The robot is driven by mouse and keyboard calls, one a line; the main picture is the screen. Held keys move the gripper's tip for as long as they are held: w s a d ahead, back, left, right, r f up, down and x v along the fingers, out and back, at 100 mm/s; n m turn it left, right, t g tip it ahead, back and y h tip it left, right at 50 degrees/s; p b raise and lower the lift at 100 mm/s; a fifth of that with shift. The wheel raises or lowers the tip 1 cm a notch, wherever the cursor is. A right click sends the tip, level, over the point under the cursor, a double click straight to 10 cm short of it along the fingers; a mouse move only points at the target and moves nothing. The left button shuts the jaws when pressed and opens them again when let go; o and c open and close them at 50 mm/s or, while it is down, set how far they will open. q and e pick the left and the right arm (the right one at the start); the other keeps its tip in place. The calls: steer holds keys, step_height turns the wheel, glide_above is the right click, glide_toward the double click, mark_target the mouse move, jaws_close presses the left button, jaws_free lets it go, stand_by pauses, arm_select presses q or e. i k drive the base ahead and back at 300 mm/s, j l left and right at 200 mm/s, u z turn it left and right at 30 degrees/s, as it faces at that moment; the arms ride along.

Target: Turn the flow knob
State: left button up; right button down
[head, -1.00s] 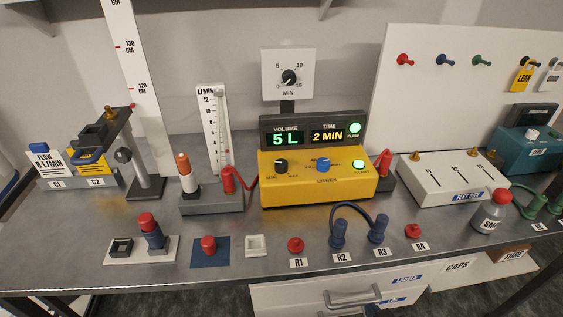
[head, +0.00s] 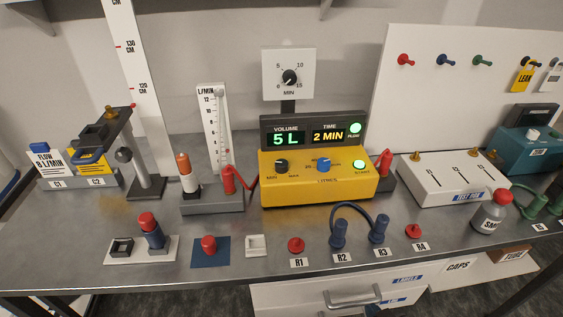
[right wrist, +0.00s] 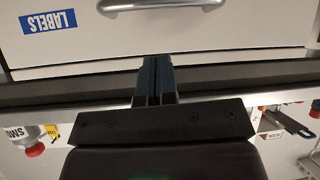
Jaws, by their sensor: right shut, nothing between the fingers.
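A yellow pump box (head: 300,191) stands at the middle of the bench. On its front a black knob (head: 281,165), marked MIN and MAX, sits left of a blue knob (head: 323,165) marked LITRES. A round green light (head: 360,166) is to their right. The display above (head: 312,134) reads 5 L and 2 MIN, with a lit green FLOW lamp (head: 355,128). My right gripper (right wrist: 155,64) is shut and empty in the right wrist view, by the bench's front edge and drawer, away from the knobs. My left gripper is not in view.
A flow gauge (head: 213,130) with a red lead stands left of the box, and a dial (head: 289,76) rises behind it. Blue plugs (head: 338,235) joined by a cable, red caps and a white test bar (head: 455,180) occupy the front and right. A drawer handle (head: 351,297) is below the edge.

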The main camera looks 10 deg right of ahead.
mark_target(280, 164)
steer(key=k+l+u, duration=0.15)
steer(key=l+u, duration=0.25)
steer(key=k+l+u, duration=0.2)
steer(key=u, duration=0.25)
